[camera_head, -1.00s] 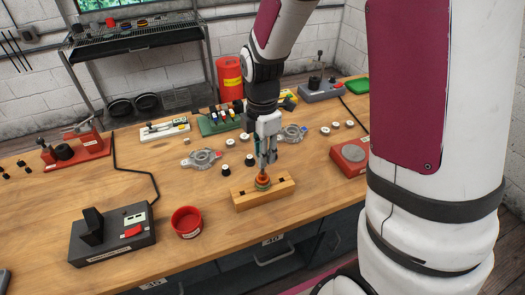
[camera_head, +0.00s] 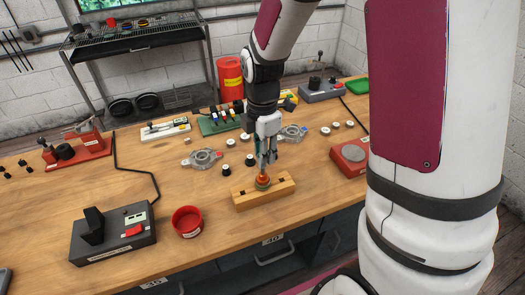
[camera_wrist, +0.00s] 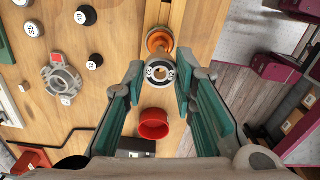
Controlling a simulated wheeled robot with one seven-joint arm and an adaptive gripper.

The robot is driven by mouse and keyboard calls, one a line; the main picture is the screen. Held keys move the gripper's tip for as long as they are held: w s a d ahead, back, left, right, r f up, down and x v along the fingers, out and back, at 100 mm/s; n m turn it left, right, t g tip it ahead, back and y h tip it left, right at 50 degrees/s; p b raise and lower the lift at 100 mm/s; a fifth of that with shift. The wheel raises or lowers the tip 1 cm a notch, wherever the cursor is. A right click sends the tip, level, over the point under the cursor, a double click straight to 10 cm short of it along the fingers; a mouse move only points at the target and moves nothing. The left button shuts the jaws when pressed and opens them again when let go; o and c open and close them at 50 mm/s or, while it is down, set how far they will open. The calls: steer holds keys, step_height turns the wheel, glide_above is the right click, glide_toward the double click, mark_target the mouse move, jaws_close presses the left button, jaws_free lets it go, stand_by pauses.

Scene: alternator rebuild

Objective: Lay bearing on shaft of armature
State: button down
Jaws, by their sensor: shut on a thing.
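The bearing (camera_wrist: 159,72) is a pale ring with dark markings and an open centre, held between my two fingertips in the wrist view. My gripper (camera_head: 267,163) is shut on it, above the wooden block (camera_head: 250,198). The armature (camera_head: 263,182), with orange windings, stands in that block. In the wrist view the armature (camera_wrist: 160,41) shows just beyond the bearing, which appears offset from it and overlaps its near edge. The wooden block (camera_wrist: 159,14) shows behind it. In the head view my fingers hide the bearing and much of the shaft, so contact cannot be told.
A red bowl (camera_head: 187,222) and a black press device (camera_head: 110,236) stand left of the block. Several small numbered rings and a metal housing (camera_head: 203,159) lie behind it. A red box (camera_head: 350,157) stands to the right. The wood before the block is clear.

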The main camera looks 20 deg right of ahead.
steer(key=shift+f, duration=0.2)
steer(key=shift+f, duration=0.35)
steer(key=shift+f, duration=0.9)
stand_by(1.0)
steer(key=c, duration=1.2)
jaws_free()
steer(key=shift+r+p, duration=1.55)
steer(key=shift+r, duration=2.5)
